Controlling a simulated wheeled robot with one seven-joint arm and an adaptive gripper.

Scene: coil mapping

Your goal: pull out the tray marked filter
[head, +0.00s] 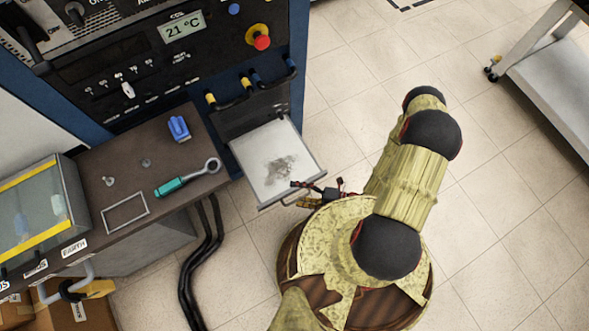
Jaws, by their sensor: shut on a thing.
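A pale, shallow tray (259,152) stands pulled out from the dark front of the machine, below the cables. A grey patch of dust lies on its floor. No filter marking is readable on it from here. My gripper (301,194) is at the tray's near edge, towards its right corner. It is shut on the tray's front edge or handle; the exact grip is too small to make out. My padded yellow arm covers the floor to the right of the tray.
A dark worktop (178,168) stands left of the tray, with a green-handled wrench (184,181), a blue block (179,128) and a metal frame (124,212). Black hoses (200,262) run down below it. A red knob (262,42) juts out above. Tiled floor is clear at right, before a cart (553,72).

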